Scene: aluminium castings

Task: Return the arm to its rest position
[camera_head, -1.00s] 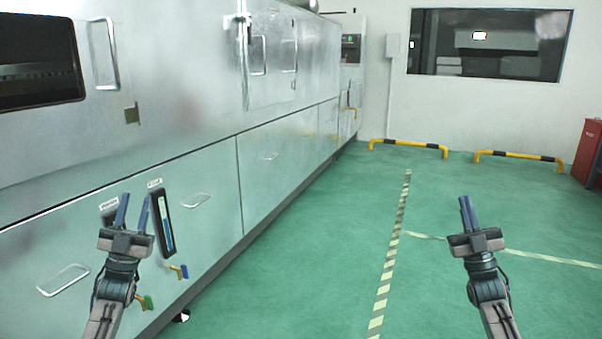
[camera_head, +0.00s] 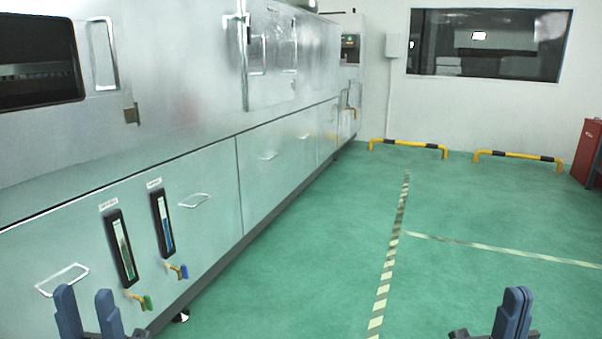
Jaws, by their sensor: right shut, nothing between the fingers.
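My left gripper (camera_head: 87,312) is at the bottom left edge of the head view, its two blue fingers pointing up and spread apart with nothing between them. My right gripper (camera_head: 513,312) is at the bottom right edge, its blue fingers together and empty. Only the fingers and the tops of the gripper bodies show; both arms are below the frame. Neither gripper visibly touches anything.
A long silver machine (camera_head: 217,190) runs along the left, with a green gauge (camera_head: 121,249), a blue gauge (camera_head: 163,223) and small valves low on its side. Open green floor (camera_head: 300,280) lies to the right. Yellow-black barriers (camera_head: 408,148) and a red cabinet (camera_head: 588,152) stand far back.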

